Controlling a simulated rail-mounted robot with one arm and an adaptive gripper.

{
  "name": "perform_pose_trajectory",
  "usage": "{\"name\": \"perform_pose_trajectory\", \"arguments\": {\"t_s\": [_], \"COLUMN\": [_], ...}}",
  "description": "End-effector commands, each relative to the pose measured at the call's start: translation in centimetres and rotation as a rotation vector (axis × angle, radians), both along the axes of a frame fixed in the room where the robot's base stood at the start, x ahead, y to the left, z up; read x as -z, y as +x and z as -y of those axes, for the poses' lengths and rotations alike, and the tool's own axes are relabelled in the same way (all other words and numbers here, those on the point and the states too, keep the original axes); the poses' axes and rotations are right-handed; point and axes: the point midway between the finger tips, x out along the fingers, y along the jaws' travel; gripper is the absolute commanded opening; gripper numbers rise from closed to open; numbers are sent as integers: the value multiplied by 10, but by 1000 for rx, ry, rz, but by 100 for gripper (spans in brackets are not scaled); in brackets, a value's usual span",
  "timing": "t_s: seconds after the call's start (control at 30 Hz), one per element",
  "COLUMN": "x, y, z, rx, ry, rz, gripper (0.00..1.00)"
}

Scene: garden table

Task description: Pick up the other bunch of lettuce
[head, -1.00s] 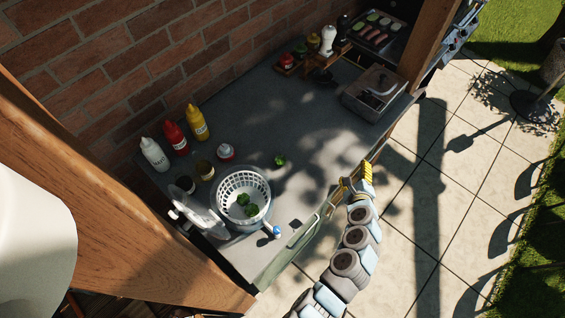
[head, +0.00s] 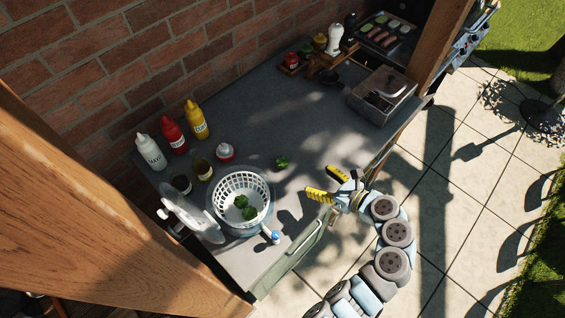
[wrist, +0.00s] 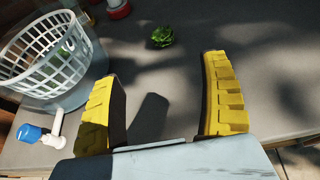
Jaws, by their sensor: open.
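A small green bunch of lettuce (head: 281,162) lies on the grey counter (head: 262,118), right of the basket. It also shows in the wrist view (wrist: 161,37), beyond my fingertips and between them. More green lettuce (head: 241,202) lies inside the white slotted basket (head: 222,187), which sits in a clear bowl. My gripper (head: 329,184) is open and empty. It is over the counter's front edge, right of and nearer than the loose lettuce, apart from it. In the wrist view the yellow fingers (wrist: 160,92) stand wide apart with bare counter between them.
The clear bowl (wrist: 88,75) with a blue-tipped spout (head: 271,236) stands left of my gripper. A clear lid (head: 188,213) leans beside it. A red-and-white jar (head: 225,153) and sauce bottles (head: 172,134) stand at the back left. A metal container (head: 380,98) stands right. The middle counter is clear.

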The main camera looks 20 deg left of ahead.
Motion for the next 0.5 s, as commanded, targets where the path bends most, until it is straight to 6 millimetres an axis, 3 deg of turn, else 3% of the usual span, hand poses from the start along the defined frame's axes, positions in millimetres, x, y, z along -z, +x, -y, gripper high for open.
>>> {"name": "perform_pose_trajectory", "arguments": {"t_s": [0.5], "x": [34], "y": [26], "z": [-74], "rx": [-4], "ry": [-1], "rz": [-2], "gripper": [77]}}
